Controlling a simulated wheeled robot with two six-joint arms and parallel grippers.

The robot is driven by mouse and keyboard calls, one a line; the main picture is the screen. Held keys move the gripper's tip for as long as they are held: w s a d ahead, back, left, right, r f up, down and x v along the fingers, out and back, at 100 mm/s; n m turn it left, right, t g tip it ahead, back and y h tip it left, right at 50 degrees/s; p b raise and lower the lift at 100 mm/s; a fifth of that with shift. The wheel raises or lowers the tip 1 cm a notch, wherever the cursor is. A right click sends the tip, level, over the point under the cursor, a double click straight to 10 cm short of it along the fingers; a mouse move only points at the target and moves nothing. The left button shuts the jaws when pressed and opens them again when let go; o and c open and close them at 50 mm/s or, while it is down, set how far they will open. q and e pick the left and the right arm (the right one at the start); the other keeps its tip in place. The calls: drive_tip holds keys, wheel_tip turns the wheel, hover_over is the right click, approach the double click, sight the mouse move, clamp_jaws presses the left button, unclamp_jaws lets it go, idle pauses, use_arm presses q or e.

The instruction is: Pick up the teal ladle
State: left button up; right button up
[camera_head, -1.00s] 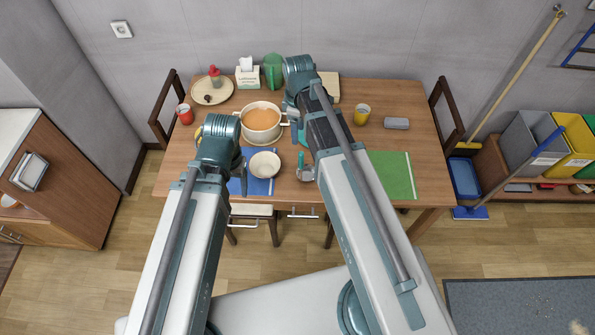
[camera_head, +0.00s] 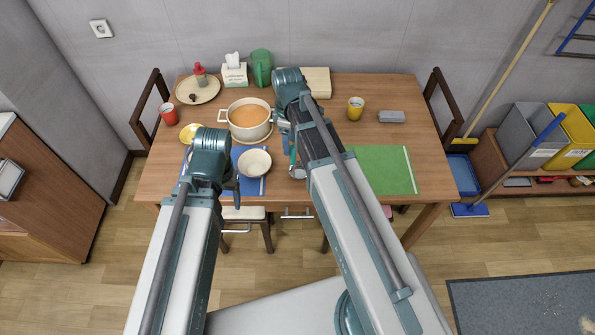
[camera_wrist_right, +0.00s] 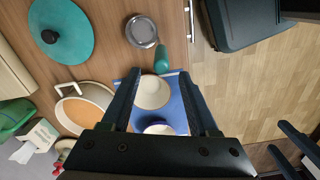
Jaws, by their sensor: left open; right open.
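The teal ladle lies on the wooden table; its metal bowl (camera_head: 297,172) shows beside my right arm in the head view, which partly hides its handle. In the right wrist view, the ladle's teal handle (camera_wrist_right: 161,60) is just beyond the fingertips, with its metal bowl at the upper left. My right gripper (camera_wrist_right: 160,75) is open and empty, and in the head view it hangs at the right side of the soup pot (camera_head: 249,122).
A white bowl (camera_head: 255,163) stands on the blue mat (camera_head: 250,186). A teal lid (camera_wrist_right: 62,32) with a black knob lies near the ladle. The table's front edge is close to the ladle.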

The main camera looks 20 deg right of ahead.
sight(293, 152)
drive_tip(key=f+b, duration=0.5)
drive_tip(key=shift+s+d+f, duration=0.15)
drive_tip(key=shift+s+d, duration=0.15)
drive_tip(key=shift+d, duration=0.1)
clamp_jaws()
